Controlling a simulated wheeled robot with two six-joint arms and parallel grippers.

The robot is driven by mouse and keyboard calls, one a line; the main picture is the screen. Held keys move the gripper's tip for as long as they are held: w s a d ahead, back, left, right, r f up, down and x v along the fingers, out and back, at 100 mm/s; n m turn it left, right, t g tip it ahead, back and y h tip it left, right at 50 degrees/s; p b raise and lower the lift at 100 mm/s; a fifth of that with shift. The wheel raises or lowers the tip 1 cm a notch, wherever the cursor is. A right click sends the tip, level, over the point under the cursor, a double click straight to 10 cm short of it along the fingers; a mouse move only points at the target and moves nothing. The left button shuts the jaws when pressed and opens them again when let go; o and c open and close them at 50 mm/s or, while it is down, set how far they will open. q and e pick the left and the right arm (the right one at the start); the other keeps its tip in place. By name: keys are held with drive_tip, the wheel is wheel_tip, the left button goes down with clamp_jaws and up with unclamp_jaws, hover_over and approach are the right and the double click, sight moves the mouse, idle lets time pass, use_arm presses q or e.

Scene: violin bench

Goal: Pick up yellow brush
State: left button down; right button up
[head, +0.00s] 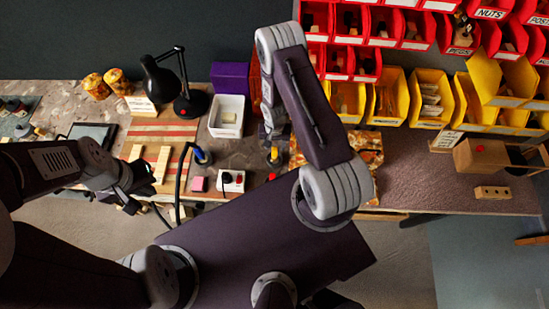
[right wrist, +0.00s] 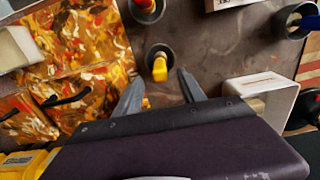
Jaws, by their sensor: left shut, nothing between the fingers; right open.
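The yellow brush (head: 275,154) stands in a dark round cup on the bench, right of the white bin. In the right wrist view the yellow brush (right wrist: 160,69) shows its yellow end up, in the cup (right wrist: 151,52). My right gripper (right wrist: 160,92) is open and empty, with its fingertips apart on either side below the brush in the picture. In the head view the right gripper (head: 273,128) is partly hidden by its own arm. My left gripper (head: 143,190) is shut and empty at the front left edge of the bench.
A cup with a red-topped item (right wrist: 146,7) stands near the brush's cup. A white bin (head: 228,115) and a paint-spattered board (head: 367,157) flank the brush. Bare bench (head: 425,178) lies right.

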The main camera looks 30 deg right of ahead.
sight(275, 148)
wheel_tip(275, 148, down, 5)
drive_tip(key=b, duration=0.4)
drive_tip(key=shift+f, duration=0.15)
drive_tip(key=shift+r, duration=0.2)
clamp_jaws()
drive_tip(key=shift+r, duration=0.3)
wheel_tip(275, 148, up, 10)
drive_tip(key=p, duration=0.9)
drive_tip(key=shift+f, duration=0.2)
